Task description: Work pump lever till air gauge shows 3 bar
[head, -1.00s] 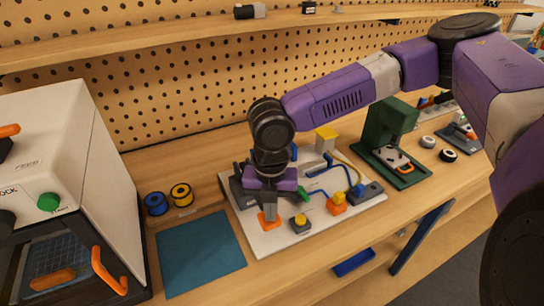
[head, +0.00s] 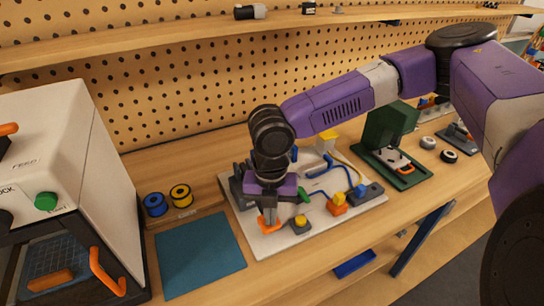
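The pneumatics board (head: 268,246) is a pale panel on the bench, with blue and yellow tubes and several small fittings. My gripper (head: 269,218) points down over its front left part. An orange piece (head: 267,226), which looks like the pump lever's handle, shows right at my fingertips. The fingers overlap it, and I cannot tell whether they are closed on it or only beside it. The rest of the pump is hidden behind my gripper and wrist. I cannot make out an air gauge or its reading.
A yellow-topped button box (head: 300,225) stands close right of my fingers. An orange fitting (head: 338,204) sits farther right. A blue mat (head: 200,258), two spools and a white machine (head: 75,140) are left. A green press (head: 385,135) is right of the board.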

